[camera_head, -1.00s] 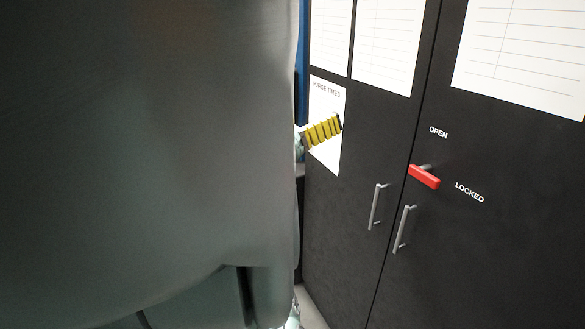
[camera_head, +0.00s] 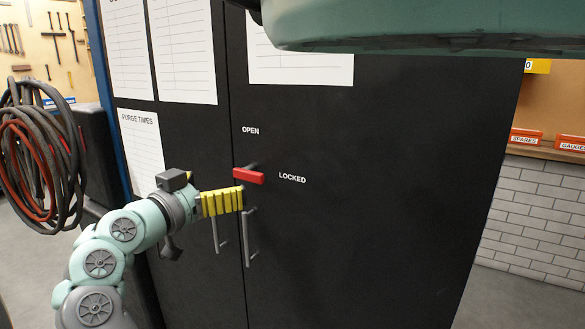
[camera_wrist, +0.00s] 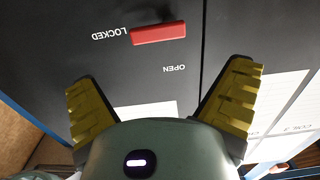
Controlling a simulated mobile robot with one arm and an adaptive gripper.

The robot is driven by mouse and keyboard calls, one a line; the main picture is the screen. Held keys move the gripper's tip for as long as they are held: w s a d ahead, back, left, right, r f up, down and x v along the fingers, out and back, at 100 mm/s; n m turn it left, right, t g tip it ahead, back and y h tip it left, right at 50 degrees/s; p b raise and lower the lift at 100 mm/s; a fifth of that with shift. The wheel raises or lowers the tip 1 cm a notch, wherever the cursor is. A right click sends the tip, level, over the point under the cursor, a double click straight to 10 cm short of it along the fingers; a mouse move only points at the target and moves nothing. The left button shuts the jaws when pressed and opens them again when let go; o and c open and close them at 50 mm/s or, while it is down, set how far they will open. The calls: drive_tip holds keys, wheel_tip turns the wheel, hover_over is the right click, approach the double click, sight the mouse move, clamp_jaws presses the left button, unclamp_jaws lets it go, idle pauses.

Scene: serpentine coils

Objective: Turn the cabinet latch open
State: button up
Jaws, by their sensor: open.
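The cabinet latch is a red bar handle (camera_head: 249,176) on the black cabinet's front (camera_head: 370,190), close to the seam between the doors. It lies almost level, with its free end towards the LOCKED label (camera_head: 292,178); the OPEN label (camera_head: 250,131) is above it. My gripper (camera_head: 242,198) has yellow ridged fingers and is just below and left of the latch in the head view. In the wrist view the latch (camera_wrist: 158,34) is beyond the spread fingers of my gripper (camera_wrist: 165,88), with nothing between them. The gripper is open and apart from the latch.
Two grey door handles, left (camera_head: 221,234) and right (camera_head: 249,238), hang below the latch near my gripper. Coiled hoses (camera_head: 40,155) are at the left. Paper sheets (camera_head: 300,68) are fixed to the doors. Red bins (camera_head: 526,137) sit on a shelf at the right.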

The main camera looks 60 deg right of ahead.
sight(245, 172)
drive_tip(key=d, duration=0.3)
drive_tip(key=d+p, duration=0.1)
drive_tip(key=d, duration=0.5)
drive_tip(key=shift+w+d+p, duration=0.15)
drive_tip(key=shift+w+p, duration=0.1)
drive_tip(key=shift+p, duration=0.1)
drive_tip(key=shift+c, duration=0.3)
drive_tip(key=c, duration=1.1)
drive_tip(key=shift+w, duration=0.1)
